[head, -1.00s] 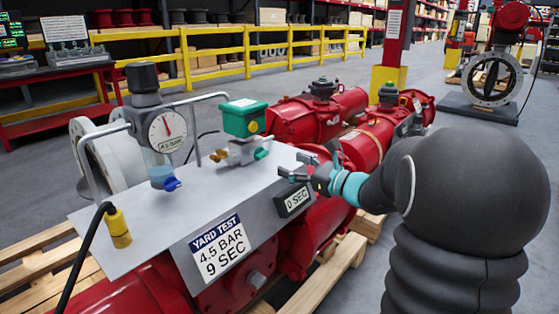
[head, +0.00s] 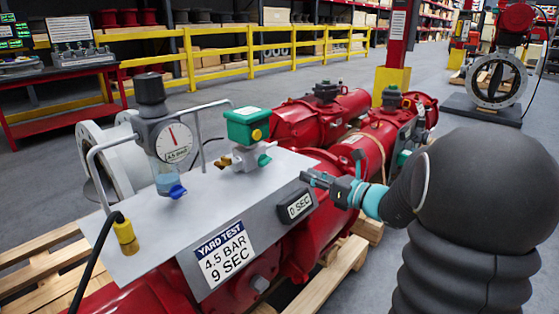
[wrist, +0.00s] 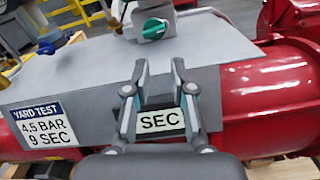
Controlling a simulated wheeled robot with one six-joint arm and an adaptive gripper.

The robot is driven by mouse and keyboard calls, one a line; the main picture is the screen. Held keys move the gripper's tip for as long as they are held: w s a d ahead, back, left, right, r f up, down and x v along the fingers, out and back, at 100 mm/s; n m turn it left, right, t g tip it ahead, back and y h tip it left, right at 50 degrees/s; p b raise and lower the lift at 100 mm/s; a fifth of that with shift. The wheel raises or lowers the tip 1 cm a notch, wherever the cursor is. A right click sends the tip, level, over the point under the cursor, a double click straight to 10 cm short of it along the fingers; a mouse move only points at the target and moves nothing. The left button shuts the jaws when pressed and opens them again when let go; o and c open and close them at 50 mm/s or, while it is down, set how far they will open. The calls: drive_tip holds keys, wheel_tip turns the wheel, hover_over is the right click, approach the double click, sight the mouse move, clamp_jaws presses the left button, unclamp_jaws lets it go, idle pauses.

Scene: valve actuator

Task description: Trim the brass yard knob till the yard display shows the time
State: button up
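A small brass knob (head: 222,161) sits on the left of the valve block under the green box (head: 247,126), on the grey panel (head: 200,222). A teal knob (head: 263,160) is on the block's right side and also shows in the wrist view (wrist: 155,28). The yard display (head: 299,206) reads "0 SEC" in the head view. In the wrist view (wrist: 161,121) only "SEC" is readable between my fingers. My gripper (wrist: 158,68) is open and empty in front of the panel by the display, right of the brass knob and apart from it.
A label (head: 224,258) reads "YARD TEST 4.5 BAR 9 SEC". A gauge (head: 174,142) with a regulator and blue tap stands on the panel's left. Metal tubes arch over the panel. Red actuators (head: 315,118) lie behind on wooden pallets. A yellow plug with black cable (head: 125,236) is front left.

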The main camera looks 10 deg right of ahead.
sight(269, 162)
drive_tip(key=w+a+m, duration=0.2)
drive_tip(key=w+m, duration=0.1)
drive_tip(key=m, duration=0.1)
drive_tip(key=w+a+m, duration=0.3)
drive_tip(key=m, duration=0.2)
drive_tip(key=w+a+m+p, duration=0.1)
drive_tip(key=w+a+m, duration=0.2)
drive_tip(key=w+m, duration=0.1)
drive_tip(key=shift+w+f+m, duration=0.1)
drive_tip(key=shift+f+m, duration=0.2)
drive_tip(key=shift+m, duration=0.3)
drive_tip(key=shift+c, duration=0.3)
